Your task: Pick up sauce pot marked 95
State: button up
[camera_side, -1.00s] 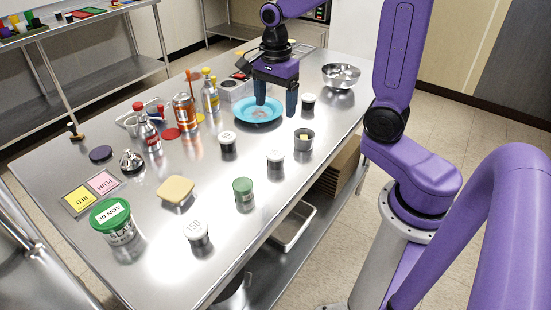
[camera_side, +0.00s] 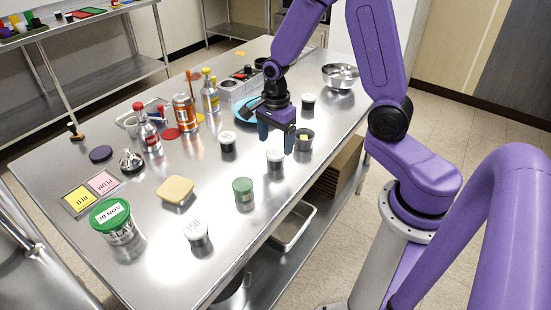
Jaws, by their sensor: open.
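Several small dark pots with white lids stand on the steel table. One (camera_side: 197,236) at the front reads 150. Another (camera_side: 275,164) stands just below my gripper, and its lid marking is too small to read. A third (camera_side: 228,145) stands to the left of my gripper, and one more (camera_side: 308,103) stands behind it to the right; I cannot read a 95 on either. My gripper (camera_side: 276,147) is open and empty, fingers pointing down, over or just behind the pot below it. I cannot tell whether the fingers touch that pot.
An open dark cup (camera_side: 304,144) with yellow contents stands close to the right of my gripper. A green-lidded jar (camera_side: 243,193) stands in front. A blue plate (camera_side: 244,113) is partly hidden behind my gripper. Bottles (camera_side: 184,112) stand at back left. The front right table edge is near.

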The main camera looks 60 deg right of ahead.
aim_at(276, 152)
jog(key=shift+d+f, duration=0.1)
jog(key=shift+f, duration=2.65)
jog(key=c, duration=1)
jog(key=shift+r, duration=0.2)
